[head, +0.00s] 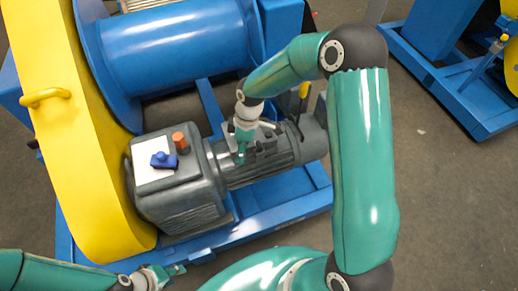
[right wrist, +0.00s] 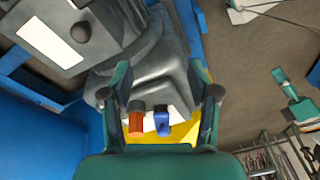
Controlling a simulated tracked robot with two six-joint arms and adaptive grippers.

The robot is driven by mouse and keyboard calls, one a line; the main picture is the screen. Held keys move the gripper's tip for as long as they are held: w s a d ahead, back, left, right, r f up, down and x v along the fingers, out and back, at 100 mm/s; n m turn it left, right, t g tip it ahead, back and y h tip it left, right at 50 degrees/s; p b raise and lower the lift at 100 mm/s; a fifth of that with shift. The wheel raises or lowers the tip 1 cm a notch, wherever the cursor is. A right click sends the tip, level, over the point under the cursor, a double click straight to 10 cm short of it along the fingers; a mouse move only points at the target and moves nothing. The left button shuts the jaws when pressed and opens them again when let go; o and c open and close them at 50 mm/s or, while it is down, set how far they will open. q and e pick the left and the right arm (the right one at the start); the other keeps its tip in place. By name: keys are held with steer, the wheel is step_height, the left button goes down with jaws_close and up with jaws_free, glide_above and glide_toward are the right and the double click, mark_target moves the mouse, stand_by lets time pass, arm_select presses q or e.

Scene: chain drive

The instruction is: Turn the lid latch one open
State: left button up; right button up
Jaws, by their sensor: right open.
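A dark grey housing (head: 180,205) has a white panel (head: 148,176) on top. A blue part with a small knob (head: 163,160) and an orange-red cylinder (head: 180,142) stand there; I cannot tell which is latch one. In the right wrist view the orange cylinder (right wrist: 136,118) and the blue part (right wrist: 162,121) appear between the fingers of my right gripper (right wrist: 164,112), which is open. In the head view my right gripper (head: 241,150) is over the grey motor, to the right of both parts and apart from them. My left gripper (head: 172,275) is low at the front edge, away from the housing; its jaws are unclear.
A tall yellow guard (head: 75,150) stands left of the housing. A large blue drum (head: 165,50) lies behind. The ribbed grey motor (head: 262,165) and blue base frame (head: 265,218) lie to the right. Another blue frame (head: 455,100) stands at the far right, with bare floor between.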

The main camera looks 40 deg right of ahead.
mark_target(259, 144)
steer(key=w+d+r+n+h+b, duration=0.25)
steer(key=d+r+n, duration=0.25)
steer(key=d+r, duration=0.35)
arm_select(q)
step_height(259, 144, down, 4)
steer(key=shift+f+b, duration=0.15)
steer(key=shift+b, duration=0.2)
arm_select(e)
step_height(259, 144, down, 16)
steer(key=shift+f, duration=0.2)
steer(key=shift+c, duration=0.3)
steer(key=shift+m, duration=0.3)
jaws_close()
